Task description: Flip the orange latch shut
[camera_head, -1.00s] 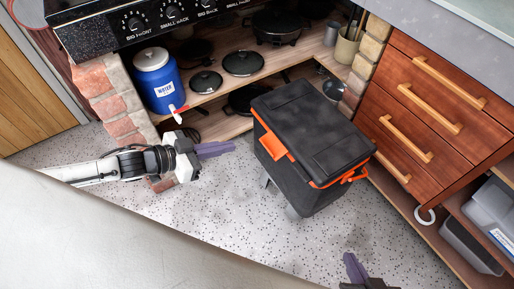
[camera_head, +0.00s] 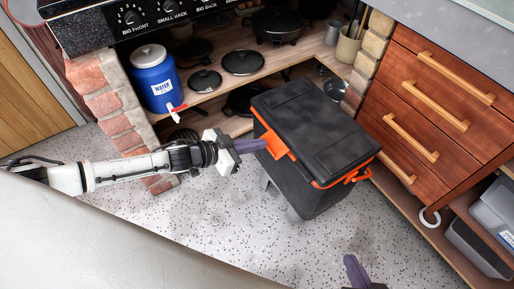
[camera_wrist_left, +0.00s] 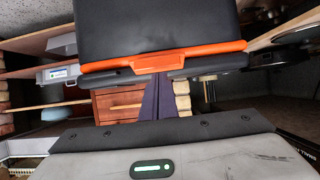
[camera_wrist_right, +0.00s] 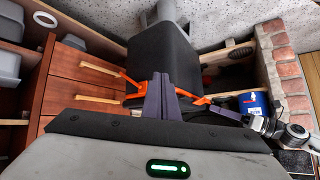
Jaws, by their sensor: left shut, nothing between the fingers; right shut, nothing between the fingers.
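A black box with a dark lid (camera_head: 315,128) stands on the floor; its lid lies closed or nearly so. The orange latch (camera_head: 276,142) is on the box's left-facing side at the lid edge; whether it is fastened I cannot tell. My left gripper (camera_head: 254,145) is shut and empty, its purple fingertips at or touching the latch. In the left wrist view the orange latch strip (camera_wrist_left: 205,54) runs along the lid edge, just beyond the shut fingertips (camera_wrist_left: 160,78). My right gripper (camera_head: 352,262) is shut and empty, apart from the box at the bottom.
An orange handle (camera_head: 357,177) is on the box's front-right side. A blue water container (camera_head: 156,82) stands on the shelf beside the brick plinth (camera_head: 117,108). Wooden drawers (camera_head: 420,115) stand close to the box's right. The speckled floor (camera_head: 240,225) in front is clear.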

